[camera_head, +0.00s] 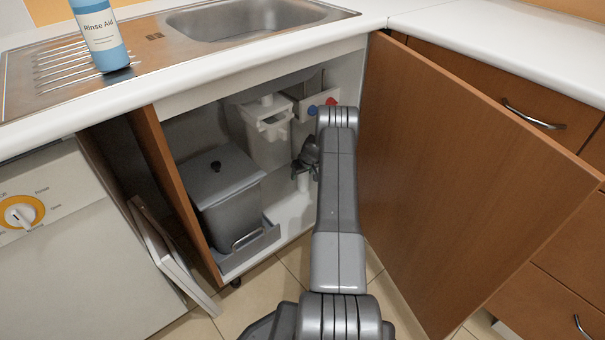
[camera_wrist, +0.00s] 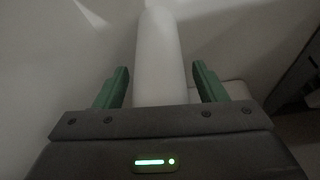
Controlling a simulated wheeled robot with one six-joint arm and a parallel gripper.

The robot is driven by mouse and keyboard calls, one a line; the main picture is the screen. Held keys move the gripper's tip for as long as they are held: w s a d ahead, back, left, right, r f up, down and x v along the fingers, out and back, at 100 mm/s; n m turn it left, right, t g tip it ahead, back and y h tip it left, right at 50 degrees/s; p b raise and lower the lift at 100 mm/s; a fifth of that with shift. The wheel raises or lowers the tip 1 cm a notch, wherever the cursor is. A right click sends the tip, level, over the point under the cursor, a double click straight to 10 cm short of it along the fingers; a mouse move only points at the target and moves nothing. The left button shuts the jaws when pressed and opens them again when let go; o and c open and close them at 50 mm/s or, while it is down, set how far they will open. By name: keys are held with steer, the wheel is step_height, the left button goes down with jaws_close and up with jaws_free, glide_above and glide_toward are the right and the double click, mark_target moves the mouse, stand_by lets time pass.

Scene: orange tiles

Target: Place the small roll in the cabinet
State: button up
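The small roll is a plain white cylinder (camera_wrist: 160,55). In the wrist view it stretches away between the two green fingers of my gripper (camera_wrist: 160,80), with a narrow gap on each side. In the head view my gripper (camera_head: 305,160) is inside the open cabinet (camera_head: 258,90) under the sink, partly hidden by my arm. The white roll (camera_head: 303,183) shows just below it, looking upright over or on the cabinet's white floor. Contact with the floor is hard to tell. My gripper is open around the roll.
A grey lidded bin (camera_head: 222,195) and a white container (camera_head: 266,135) are in the cabinet, left of my gripper. The open wooden door (camera_head: 460,180) stands close to the right of my arm. A blue rinse-aid bottle (camera_head: 98,35) stands on the counter.

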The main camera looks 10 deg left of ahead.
steer(key=shift+r, duration=0.1)
steer(key=p+v, duration=0.3)
steer(key=v, duration=0.4)
steer(key=shift+r, duration=0.1)
steer(key=shift+s+d+r, duration=0.1)
steer(key=shift+r, duration=0.1)
